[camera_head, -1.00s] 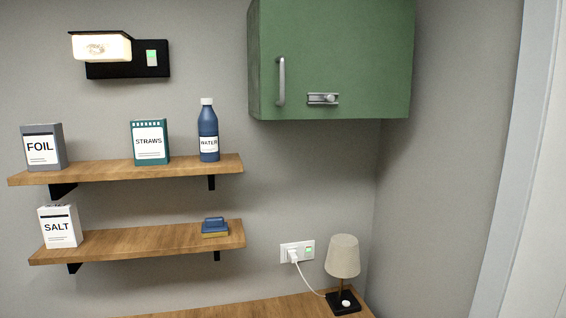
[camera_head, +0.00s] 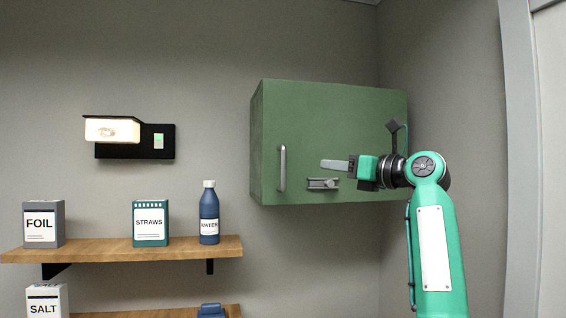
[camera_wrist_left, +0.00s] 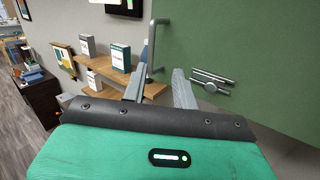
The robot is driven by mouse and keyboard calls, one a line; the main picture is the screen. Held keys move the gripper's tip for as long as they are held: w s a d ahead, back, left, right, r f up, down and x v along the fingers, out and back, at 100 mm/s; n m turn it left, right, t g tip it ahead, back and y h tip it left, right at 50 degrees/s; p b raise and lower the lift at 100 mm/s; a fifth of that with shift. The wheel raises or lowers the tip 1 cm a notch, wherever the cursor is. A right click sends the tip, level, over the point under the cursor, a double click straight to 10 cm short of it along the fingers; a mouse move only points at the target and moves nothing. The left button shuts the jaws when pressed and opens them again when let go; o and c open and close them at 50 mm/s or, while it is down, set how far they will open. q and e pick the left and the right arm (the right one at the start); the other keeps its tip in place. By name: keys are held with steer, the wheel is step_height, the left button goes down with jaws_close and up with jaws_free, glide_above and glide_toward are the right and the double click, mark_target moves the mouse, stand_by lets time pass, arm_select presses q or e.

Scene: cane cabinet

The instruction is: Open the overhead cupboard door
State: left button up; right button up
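The green overhead cupboard (camera_head: 335,120) hangs on the wall, its door shut in the head view. A grey vertical bar handle (camera_head: 282,168) is on the door's left side, and a metal bolt latch (camera_head: 323,184) sits near its lower edge. My left gripper (camera_head: 335,164) is in front of the door, right of the handle and just above the latch in the picture. In the left wrist view its two fingers (camera_wrist_left: 161,75) are apart and empty; the handle (camera_wrist_left: 152,45) shows beyond them and the latch (camera_wrist_left: 212,81) to their right. My right gripper is out of view.
Wooden shelves (camera_head: 120,250) hold a foil box (camera_head: 43,224), a straws box (camera_head: 150,224) and a water bottle (camera_head: 209,213), left of and below the cupboard. A wall lamp (camera_head: 112,130) is at upper left. The wall corner is close to the cupboard's right.

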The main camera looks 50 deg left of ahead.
mark_target(285, 161)
arm_select(q)
steer(key=shift+n+h, duration=0.4)
steer(key=shift+h, duration=0.1)
steer(key=s+a+p, duration=0.1)
steer(key=a+p, duration=0.1)
steer(key=a, duration=0.2)
steer(key=s+a+r+p, duration=0.1)
steer(key=a+p, duration=0.1)
steer(key=a, duration=0.2)
steer(key=s+a+p, duration=0.2)
steer(key=a, duration=0.3)
steer(key=shift+r+p, duration=0.25)
steer(key=shift+p, duration=0.05)
steer(key=shift+s+a+f, duration=0.1)
steer(key=shift+a+f, duration=0.05)
steer(key=shift+a, duration=0.5)
steer(key=shift+c, duration=0.2)
steer(key=shift+d, duration=0.1)
jaws_close()
